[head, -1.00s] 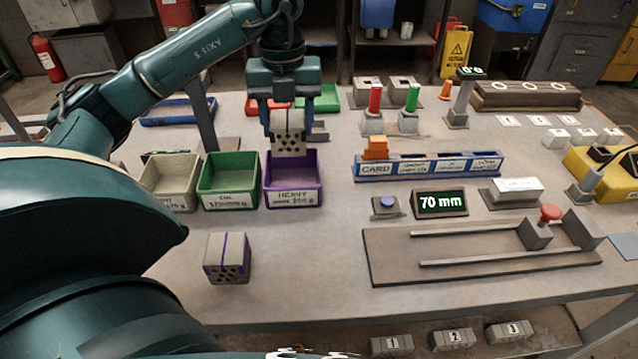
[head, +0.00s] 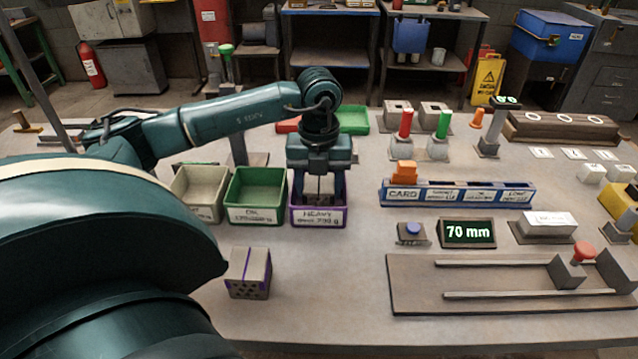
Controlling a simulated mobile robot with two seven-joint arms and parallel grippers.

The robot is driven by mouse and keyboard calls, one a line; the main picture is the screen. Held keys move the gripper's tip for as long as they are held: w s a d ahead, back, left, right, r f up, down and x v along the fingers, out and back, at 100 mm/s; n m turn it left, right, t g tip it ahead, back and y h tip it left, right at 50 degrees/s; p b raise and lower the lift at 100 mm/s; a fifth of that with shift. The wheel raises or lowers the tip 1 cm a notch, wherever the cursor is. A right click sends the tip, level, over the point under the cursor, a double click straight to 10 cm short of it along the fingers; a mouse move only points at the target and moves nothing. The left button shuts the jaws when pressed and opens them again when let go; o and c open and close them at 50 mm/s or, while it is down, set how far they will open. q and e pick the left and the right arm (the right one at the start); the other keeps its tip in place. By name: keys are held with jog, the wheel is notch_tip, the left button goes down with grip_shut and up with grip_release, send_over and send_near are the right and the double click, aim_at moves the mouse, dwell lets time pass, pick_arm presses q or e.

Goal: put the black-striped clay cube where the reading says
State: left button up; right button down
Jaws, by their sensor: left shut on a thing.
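My left gripper (head: 320,190) points down into the purple bin labelled HEAVY (head: 319,217). It is shut on the grey clay cube (head: 319,186), which is mostly hidden by the fingers and the bin. I cannot tell whether the cube touches the bin floor. To the left stand a green bin labelled OK (head: 256,207) and a beige bin (head: 198,205). A small display (head: 467,232) reads 70 mm. The small screen on a post (head: 505,101) is too small to read surely. My right gripper is not in view.
Another clay cube with purple stripes (head: 248,273) lies on the front left of the table. A sliding gauge board (head: 420,282) lies at front right. Red and green posts stand behind the rack.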

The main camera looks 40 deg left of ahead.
aim_at(319, 184)
pick_arm(q)
jog(key=shift+f, duration=0.1)
jog(key=o, duration=0.9)
notch_tip(319, 184, up, 12)
jog(key=shift+r+p, duration=0.15)
jog(key=shift+p, duration=0.15)
